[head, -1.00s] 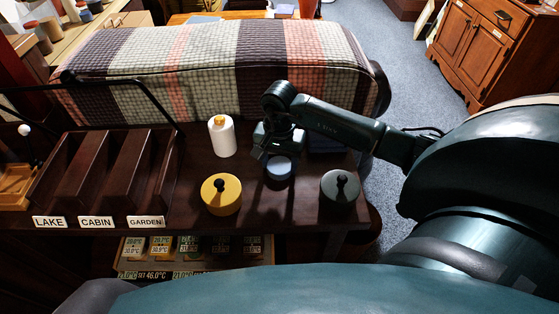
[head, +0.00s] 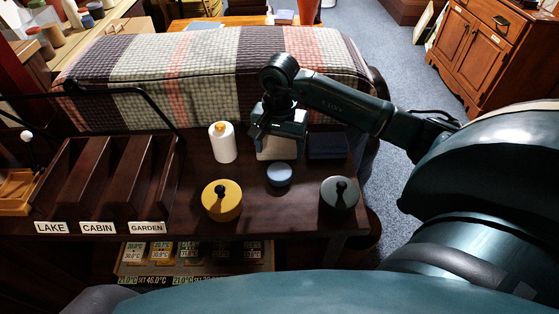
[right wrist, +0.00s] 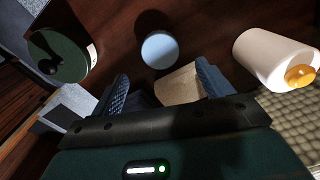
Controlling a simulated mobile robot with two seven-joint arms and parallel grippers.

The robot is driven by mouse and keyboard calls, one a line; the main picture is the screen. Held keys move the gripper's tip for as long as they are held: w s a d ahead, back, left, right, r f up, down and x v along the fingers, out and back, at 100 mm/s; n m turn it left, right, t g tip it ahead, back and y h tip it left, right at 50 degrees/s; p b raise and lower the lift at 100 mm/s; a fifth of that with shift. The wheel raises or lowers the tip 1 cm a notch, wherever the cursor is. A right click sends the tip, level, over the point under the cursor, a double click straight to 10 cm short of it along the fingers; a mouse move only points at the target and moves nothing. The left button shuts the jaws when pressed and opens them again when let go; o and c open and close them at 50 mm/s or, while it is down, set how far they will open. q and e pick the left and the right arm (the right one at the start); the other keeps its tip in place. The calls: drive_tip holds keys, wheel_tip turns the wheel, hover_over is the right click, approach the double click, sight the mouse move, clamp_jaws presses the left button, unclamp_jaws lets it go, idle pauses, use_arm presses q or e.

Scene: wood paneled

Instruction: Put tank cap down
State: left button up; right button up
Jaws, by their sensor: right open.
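A small round blue cap (head: 279,175), which looks like the tank cap, lies on the dark wooden table (head: 255,207) between a yellow lidded pot (head: 221,201) and a dark green lidded pot (head: 339,194). It also shows in the right wrist view (right wrist: 160,49), flat on the wood, beyond my fingertips. My right gripper (head: 278,134) is open and empty, above and behind the cap and apart from it. In the right wrist view its two fingers (right wrist: 163,87) are spread, with a beige block (right wrist: 178,86) seen between them. My left gripper is not in view.
A white bottle with an orange top (head: 222,143) stands left of my right gripper. A dark blue box (head: 328,146) is to its right. A dark slotted rack (head: 108,180) labelled LAKE, CABIN, GARDEN fills the table's left. A quilted bench (head: 215,70) borders the back.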

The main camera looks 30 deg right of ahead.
wheel_tip(320, 180, up, 5)
drive_tip(key=shift+r, duration=0.15)
idle(0.6)
